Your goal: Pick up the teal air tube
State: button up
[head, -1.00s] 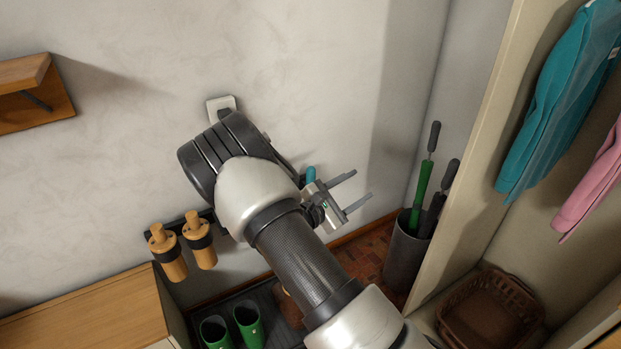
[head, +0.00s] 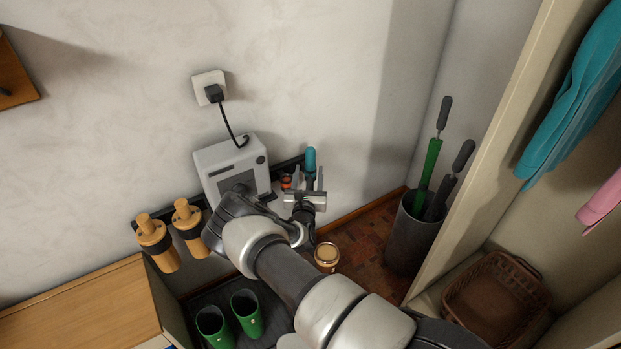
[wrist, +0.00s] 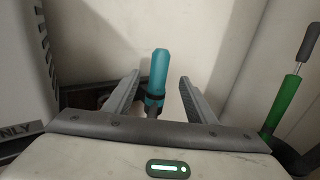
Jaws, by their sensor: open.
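The teal air tube (head: 310,158) stands upright near the wall at the right end of a dark rail, just right of a grey wall unit. In the wrist view the teal tube (wrist: 158,75) shows between the two fingers, with a dark band around its lower part. My gripper (head: 308,180) is open, its fingers on either side of the tube. In the wrist view my gripper (wrist: 158,92) shows a visible gap on both sides of the tube. The tube's lower end is hidden behind my gripper.
The grey wall unit (head: 232,166) stands close left of my gripper, with a cable to a socket (head: 208,86). Wooden-handled tools (head: 187,222) hang farther left. A bin (head: 408,238) with umbrellas stands right. Green boots (head: 246,313) and a small jar (head: 327,256) are below.

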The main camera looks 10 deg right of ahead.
aim_at(310, 160)
jog(key=b+x, duration=0.3)
jog(key=x, duration=0.5)
jog(key=shift+w+d, duration=0.1)
jog(key=shift+w, duration=0.35)
jog(key=shift+r, duration=0.1)
jog(key=c, duration=1.2)
